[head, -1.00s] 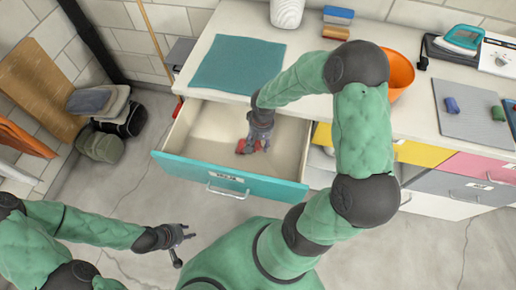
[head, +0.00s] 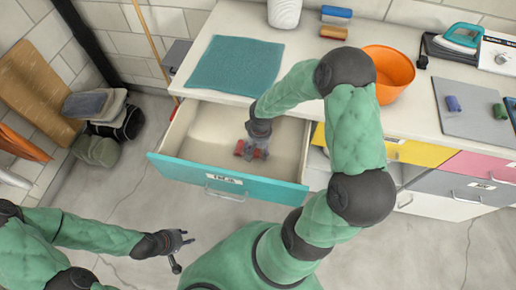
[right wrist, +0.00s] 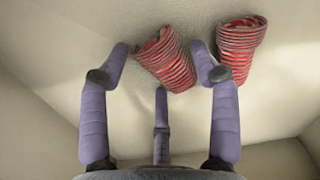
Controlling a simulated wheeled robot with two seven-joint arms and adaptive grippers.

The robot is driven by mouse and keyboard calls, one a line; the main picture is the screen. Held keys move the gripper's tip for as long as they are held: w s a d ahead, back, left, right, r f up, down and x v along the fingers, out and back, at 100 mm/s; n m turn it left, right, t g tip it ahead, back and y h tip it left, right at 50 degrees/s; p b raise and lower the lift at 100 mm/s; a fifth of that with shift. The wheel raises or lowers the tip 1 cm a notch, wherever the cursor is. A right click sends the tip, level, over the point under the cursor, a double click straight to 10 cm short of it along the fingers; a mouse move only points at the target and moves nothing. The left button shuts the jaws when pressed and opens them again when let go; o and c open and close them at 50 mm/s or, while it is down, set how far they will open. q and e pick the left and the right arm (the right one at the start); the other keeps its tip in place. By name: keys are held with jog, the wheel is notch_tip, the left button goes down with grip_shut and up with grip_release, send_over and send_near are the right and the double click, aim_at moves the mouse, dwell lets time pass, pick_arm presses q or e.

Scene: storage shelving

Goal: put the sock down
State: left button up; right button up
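Two red-and-white striped socks lie on the floor of the open drawer (head: 215,180). In the right wrist view one sock (right wrist: 166,60) lies tilted between my right gripper's (right wrist: 160,72) spread fingertips, with a gap to the left finger. The other sock (right wrist: 240,48) lies just outside the right finger. In the head view my right gripper (head: 252,152) reaches down into the drawer and partly hides the red socks (head: 240,147). My right gripper is open. My left gripper (head: 181,250) is open and empty above the floor, in front of the drawer.
The counter above holds a teal mat (head: 234,64), an orange bowl (head: 389,75), an iron (head: 463,37) and a grey mat (head: 470,112). Closed yellow (head: 405,150) and pink drawers are to the right. Bags (head: 97,150) and boards stand at the left wall. The drawer's left part is clear.

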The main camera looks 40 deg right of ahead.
aim_at(260, 150)
notch_tip(260, 150, up, 12)
jog(key=p, duration=0.5)
jog(key=shift+s+d+r, duration=0.15)
jog(key=shift+d, duration=0.15)
